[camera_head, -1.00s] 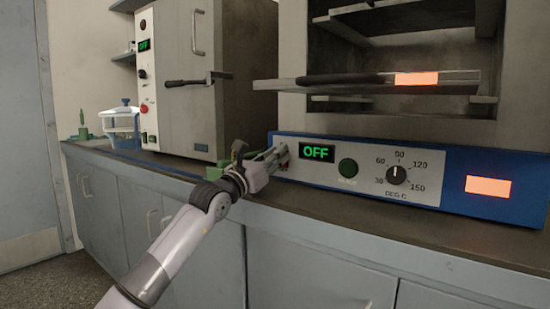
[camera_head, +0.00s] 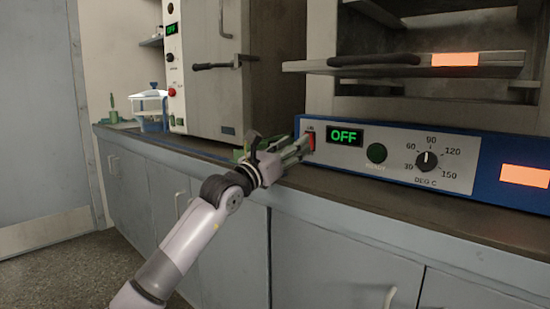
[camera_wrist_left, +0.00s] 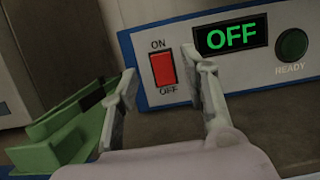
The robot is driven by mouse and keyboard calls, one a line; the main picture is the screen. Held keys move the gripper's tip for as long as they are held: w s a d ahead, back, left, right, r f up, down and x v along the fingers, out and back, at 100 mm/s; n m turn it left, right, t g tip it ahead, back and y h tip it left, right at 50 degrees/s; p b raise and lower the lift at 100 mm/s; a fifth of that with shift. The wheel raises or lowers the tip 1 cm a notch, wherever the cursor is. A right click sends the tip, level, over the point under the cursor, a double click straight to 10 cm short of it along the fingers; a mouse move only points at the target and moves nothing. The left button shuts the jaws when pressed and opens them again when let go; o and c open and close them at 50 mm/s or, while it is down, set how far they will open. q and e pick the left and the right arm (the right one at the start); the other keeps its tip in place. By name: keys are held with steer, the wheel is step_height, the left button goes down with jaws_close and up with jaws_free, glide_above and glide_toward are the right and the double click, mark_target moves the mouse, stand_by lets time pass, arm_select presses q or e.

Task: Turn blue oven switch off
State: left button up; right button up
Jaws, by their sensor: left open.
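The blue oven (camera_head: 470,185) stands on the counter at the right, with a white control panel in a blue frame. Its display (camera_head: 344,136) reads OFF in green. The red rocker switch (camera_wrist_left: 162,70) sits between the ON and OFF labels in the left wrist view; it also shows at the panel's left end in the head view (camera_head: 311,141). My left gripper (camera_wrist_left: 160,68) is open and empty, its two fingers pointing toward the panel on either side of the switch. Whether the fingertips touch the panel cannot be told. My right gripper is not in view.
A round green READY button (camera_head: 376,153) and a temperature dial (camera_head: 427,161) are on the panel. A green object (camera_wrist_left: 70,130) lies beside the gripper's left finger. A second grey oven (camera_head: 215,70) stands at the left. The counter front strip is clear.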

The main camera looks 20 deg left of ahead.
arm_select(q)
steer(key=v, duration=0.8)
